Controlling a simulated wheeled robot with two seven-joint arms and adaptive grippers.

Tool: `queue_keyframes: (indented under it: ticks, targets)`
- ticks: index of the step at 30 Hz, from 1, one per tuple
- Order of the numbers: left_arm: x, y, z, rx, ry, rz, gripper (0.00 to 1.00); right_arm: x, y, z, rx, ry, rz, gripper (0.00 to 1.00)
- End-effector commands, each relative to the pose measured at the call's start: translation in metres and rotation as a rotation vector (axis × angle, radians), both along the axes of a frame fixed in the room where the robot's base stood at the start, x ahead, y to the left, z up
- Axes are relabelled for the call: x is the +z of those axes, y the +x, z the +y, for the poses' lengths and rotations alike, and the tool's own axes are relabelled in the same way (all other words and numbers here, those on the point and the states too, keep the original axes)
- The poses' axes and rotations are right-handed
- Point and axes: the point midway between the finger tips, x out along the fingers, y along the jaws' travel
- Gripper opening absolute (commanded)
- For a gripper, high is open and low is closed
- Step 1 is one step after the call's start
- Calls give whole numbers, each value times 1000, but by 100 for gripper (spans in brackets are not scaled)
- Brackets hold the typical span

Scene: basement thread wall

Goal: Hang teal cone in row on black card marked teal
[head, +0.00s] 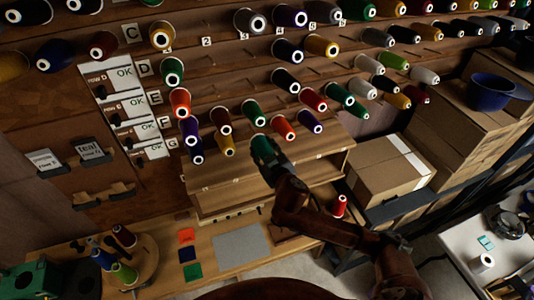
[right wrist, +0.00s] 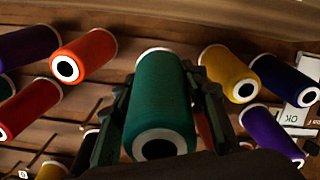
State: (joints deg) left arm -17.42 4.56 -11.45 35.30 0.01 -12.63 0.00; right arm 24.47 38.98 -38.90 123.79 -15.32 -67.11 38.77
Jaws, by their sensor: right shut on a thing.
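A teal cone (head: 263,148) is held in my right gripper (head: 270,160), in front of the lowest part of the thread wall. In the right wrist view the teal cone (right wrist: 160,100) sits between both fingers of the right gripper (right wrist: 158,110), its pale-ringed end towards the camera. Whether it touches a peg is hidden. The black card marked teal (head: 88,151) hangs on the left wall panel; its row line is too small to read surely. A paler card marked purple (head: 44,162) hangs beside it. My left gripper is not in view.
Coloured cones fill several peg rows, with some bare pegs. Row letters (head: 156,97) and OK cards (head: 127,105) stand at the left. Below are a stepped shelf (head: 225,200), a red cone (head: 340,206) and cardboard boxes (head: 385,175).

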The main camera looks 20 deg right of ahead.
Motion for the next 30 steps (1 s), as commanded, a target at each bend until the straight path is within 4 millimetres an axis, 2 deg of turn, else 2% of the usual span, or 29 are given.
queue_keyframes:
  ticks: [17, 30]
  targets:
    - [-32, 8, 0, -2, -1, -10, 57, -12, 54, -1, -4, -1, -2, 8]
    - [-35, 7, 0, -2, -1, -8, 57, -18, 87, 0, -5, 0, -1, 8]
